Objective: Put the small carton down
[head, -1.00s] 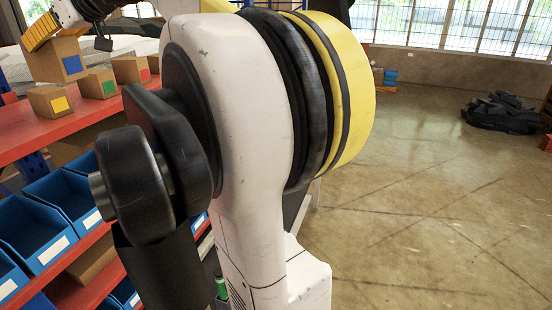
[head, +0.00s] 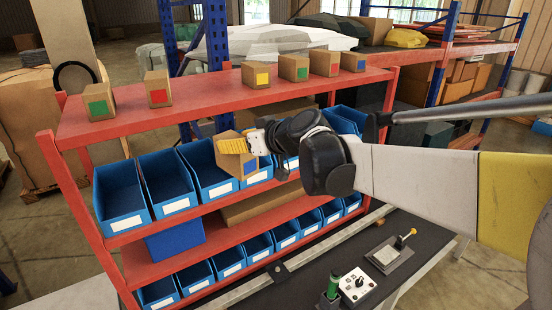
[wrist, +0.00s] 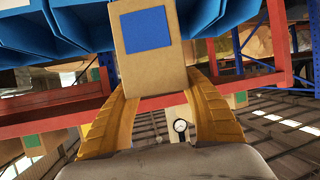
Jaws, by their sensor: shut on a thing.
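A small brown carton with a blue square label (head: 234,167) is held between the yellow fingers of my gripper (head: 238,146) in the head view. It hangs in front of the upper row of blue bins, lower than the red top shelf (head: 215,107). In the wrist view the carton (wrist: 150,65) is gripped between both yellow fingers (wrist: 160,115), its blue label towards the camera. I cannot tell whether the carton touches a bin. Its underside is hidden.
Several cartons with coloured labels stand on the top shelf, including a red-labelled one (head: 159,89) and a yellow-labelled one (head: 256,75). A wide bare stretch lies between these two. Blue bins (head: 122,196) fill the tier below. A dark bench (head: 330,262) with a button box (head: 356,287) stands in front.

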